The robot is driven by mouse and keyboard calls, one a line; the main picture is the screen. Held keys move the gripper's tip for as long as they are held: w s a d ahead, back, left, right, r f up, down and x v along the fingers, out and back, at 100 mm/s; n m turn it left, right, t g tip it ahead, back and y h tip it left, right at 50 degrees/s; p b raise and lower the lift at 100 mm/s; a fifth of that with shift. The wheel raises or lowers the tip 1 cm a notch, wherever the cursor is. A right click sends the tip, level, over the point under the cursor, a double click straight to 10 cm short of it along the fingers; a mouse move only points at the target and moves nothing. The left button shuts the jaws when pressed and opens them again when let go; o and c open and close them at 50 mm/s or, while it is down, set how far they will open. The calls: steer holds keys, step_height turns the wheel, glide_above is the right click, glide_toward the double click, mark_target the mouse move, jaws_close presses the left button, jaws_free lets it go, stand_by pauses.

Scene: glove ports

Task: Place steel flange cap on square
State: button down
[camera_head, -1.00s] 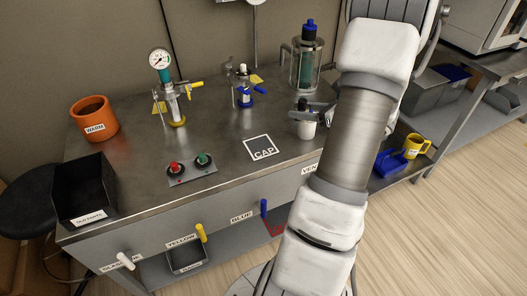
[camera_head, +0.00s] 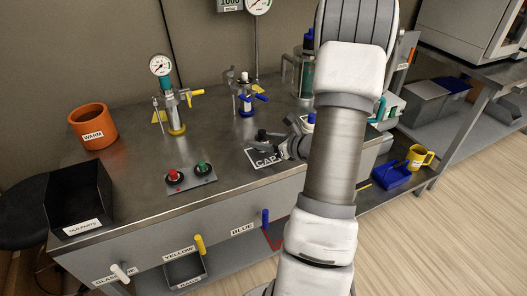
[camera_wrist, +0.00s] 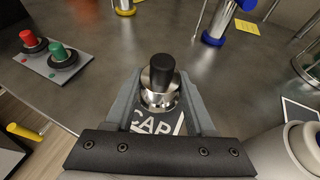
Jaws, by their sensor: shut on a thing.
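The steel flange cap, a shiny round flange with a black knob (camera_wrist: 162,76), is between the fingers of my gripper (camera_wrist: 160,98) in the wrist view. My gripper is shut on it. In the head view, my gripper (camera_head: 272,145) is over the white-outlined square marked CAP (camera_head: 262,161) on the steel bench. The wrist view also shows the square's lettering (camera_wrist: 153,123) just on the near side of the cap. The cap and fingers hide part of the square. I cannot tell whether the cap touches the bench.
A red and green button panel (camera_head: 190,178) is left of the square. A yellow-handled valve (camera_head: 175,110) and a blue-handled valve (camera_head: 246,100) stand behind. A white vessel with a blue top (camera_head: 311,119) is close on the right, partly behind my arm. Bench between panel and square is clear.

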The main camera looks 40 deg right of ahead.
mark_target(264, 156)
steer(key=shift+f+b, duration=0.5)
steer(key=shift+f, duration=1.15)
steer(key=shift+f, duration=0.1)
steer(key=shift+f, duration=0.15)
steer(key=shift+c, duration=1.2)
jaws_free()
steer(key=shift+r, duration=0.3)
steer(key=p+v, duration=0.2)
steer(key=v, duration=1)
steer(key=shift+f+p, duration=0.15)
steer(key=shift+p, duration=0.15)
